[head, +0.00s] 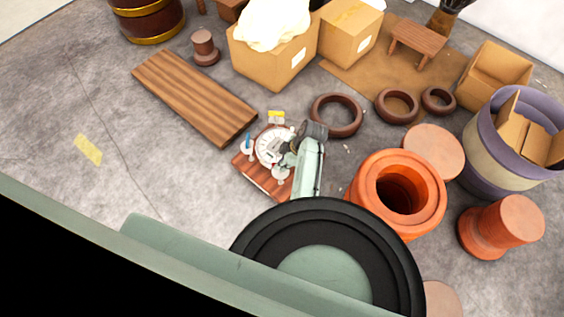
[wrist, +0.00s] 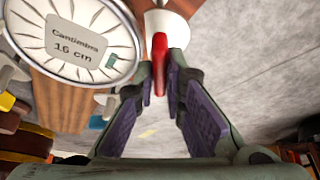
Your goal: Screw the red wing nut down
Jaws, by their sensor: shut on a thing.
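The red wing nut (wrist: 160,66) shows in the wrist view as a narrow upright bar beneath a white round post (wrist: 168,24). My gripper (wrist: 163,78) is shut on it, with a fingertip on each side. A white ribbed disc (wrist: 75,38) labelled "Cantimbra 16 cm" lies left of the nut on a reddish wooden board. In the head view the disc (head: 270,146) sits on the board (head: 262,180), and my gripper (head: 288,160) reaches its right side. The red nut is hidden there by my gripper.
A blue piece (head: 247,141) and a yellow piece (head: 276,117) stand around the disc. A striped plank (head: 195,95) lies behind left. Dark rings (head: 337,115) and an orange hollow drum body (head: 398,192) are to the right. The floor at left is mostly clear.

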